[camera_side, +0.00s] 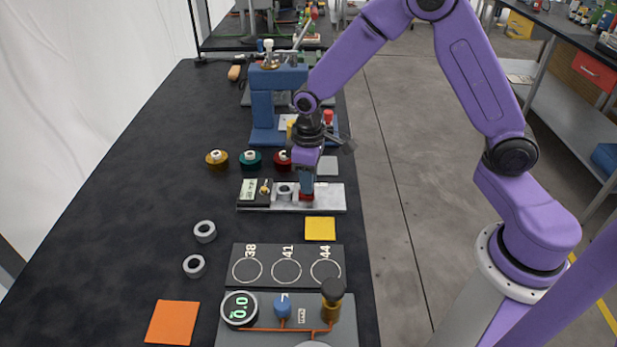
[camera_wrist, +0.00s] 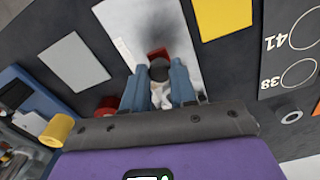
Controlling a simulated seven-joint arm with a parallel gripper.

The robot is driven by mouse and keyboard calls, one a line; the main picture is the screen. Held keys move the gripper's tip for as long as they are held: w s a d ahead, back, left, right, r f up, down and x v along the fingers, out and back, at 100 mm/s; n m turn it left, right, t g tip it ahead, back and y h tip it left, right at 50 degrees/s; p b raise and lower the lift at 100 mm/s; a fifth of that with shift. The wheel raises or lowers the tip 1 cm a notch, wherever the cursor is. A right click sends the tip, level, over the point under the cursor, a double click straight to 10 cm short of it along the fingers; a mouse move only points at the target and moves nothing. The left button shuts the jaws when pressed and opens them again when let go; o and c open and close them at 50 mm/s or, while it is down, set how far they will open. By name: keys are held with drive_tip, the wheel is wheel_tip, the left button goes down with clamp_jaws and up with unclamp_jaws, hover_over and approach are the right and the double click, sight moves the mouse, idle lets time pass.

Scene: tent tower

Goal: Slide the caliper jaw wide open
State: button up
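The caliper (camera_side: 335,197) is a flat silver bar lying across the bench, with a dark head and a small display (camera_side: 249,189) at its left end. A grey ring (camera_side: 284,191) sits on it between the head and the red sliding jaw (camera_side: 306,197). My gripper (camera_side: 306,191) is down at the red jaw, just right of the ring. In the wrist view my blue fingers (camera_wrist: 160,72) stand on either side of a grey piece against the red jaw (camera_wrist: 158,53). Whether they press on it is unclear. The display's digits are too small to read.
A blue press (camera_side: 263,110) stands behind, with several coloured spools (camera_side: 250,160) nearer. A yellow square (camera_side: 320,229) and a plate marked 38, 41, 44 (camera_side: 287,250) lie in front. Two loose grey rings (camera_side: 205,231) lie left. The bench's left is clear.

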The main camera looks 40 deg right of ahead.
drive_tip(key=shift+s+d, duration=1)
drive_tip(key=o, duration=1)
drive_tip(key=shift+c, duration=0.2)
drive_tip(key=shift+r, duration=0.1)
wheel_tip(320, 180, up, 17)
drive_tip(key=shift+r, duration=0.15)
